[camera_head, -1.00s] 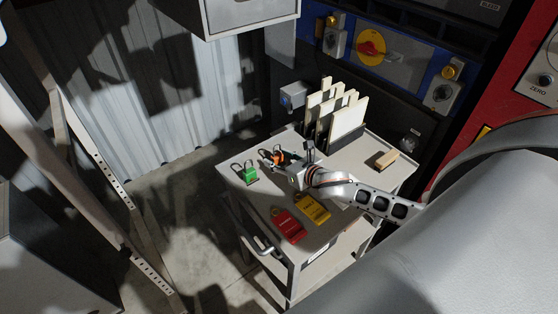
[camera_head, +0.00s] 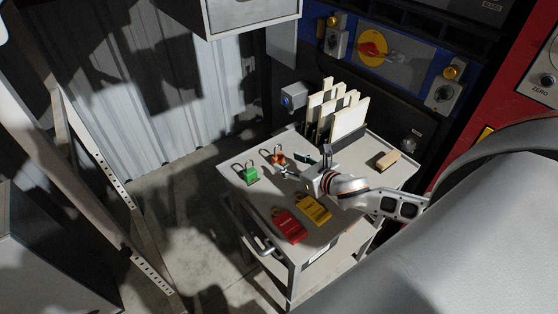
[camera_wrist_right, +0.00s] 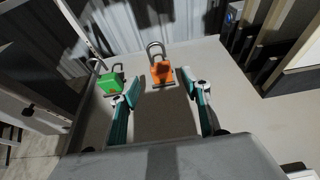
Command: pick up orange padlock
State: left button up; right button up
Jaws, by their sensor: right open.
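The orange padlock (camera_head: 279,158) lies on the cart top, to the right of the green padlock (camera_head: 250,173). In the right wrist view the orange padlock (camera_wrist_right: 161,72) is beyond the fingertips, between their lines, with its grey shackle pointing away. The green padlock (camera_wrist_right: 111,83) is to its left there. My right gripper (camera_head: 291,164) is open and empty, just right of the orange padlock and apart from it. Its two fingers (camera_wrist_right: 166,92) spread wide in the wrist view. My left gripper does not show.
A rack of upright cream panels (camera_head: 348,119) stands at the back, near the right gripper. A grey box (camera_head: 293,96) is behind the cart.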

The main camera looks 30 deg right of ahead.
aim_at(280, 158)
jog(key=shift+x, duration=2.8)
jog(key=shift+d+f, duration=0.1)
grip_shut()
